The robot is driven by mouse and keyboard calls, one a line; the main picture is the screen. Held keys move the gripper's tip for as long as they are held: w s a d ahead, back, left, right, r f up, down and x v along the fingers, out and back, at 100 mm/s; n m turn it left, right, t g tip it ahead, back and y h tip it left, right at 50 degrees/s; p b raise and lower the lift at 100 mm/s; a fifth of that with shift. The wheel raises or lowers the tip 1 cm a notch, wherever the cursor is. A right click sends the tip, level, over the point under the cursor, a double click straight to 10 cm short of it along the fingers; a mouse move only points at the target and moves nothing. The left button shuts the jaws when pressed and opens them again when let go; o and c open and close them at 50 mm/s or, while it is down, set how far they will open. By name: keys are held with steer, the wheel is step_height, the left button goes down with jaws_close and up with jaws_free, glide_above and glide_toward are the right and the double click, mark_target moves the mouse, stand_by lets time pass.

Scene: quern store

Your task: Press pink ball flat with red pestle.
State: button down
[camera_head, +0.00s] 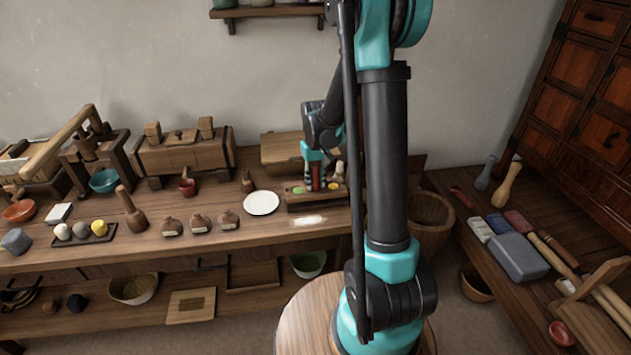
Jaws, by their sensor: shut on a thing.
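My gripper (315,183) points down over the wooden board (318,202) at the back of the left bench. It is shut on the red pestle (316,177), which stands about upright between the fingers. The pestle's lower end is at the board; I cannot tell whether it touches anything there. A flat green patch (298,190) lies on the board left of the pestle, and a small orange-yellow one (333,186) lies to the right. I cannot make out the pink ball; the gripper and pestle may hide it.
A white plate (261,203) lies left of the board. Several small brown jars (200,222) and a wooden pestle (131,212) stand further left. A wooden box (285,149) is behind the gripper. The right bench holds a grey block (518,257) and wooden tools.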

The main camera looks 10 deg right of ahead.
mark_target(315, 165)
steer(key=shift+r, duration=3.7)
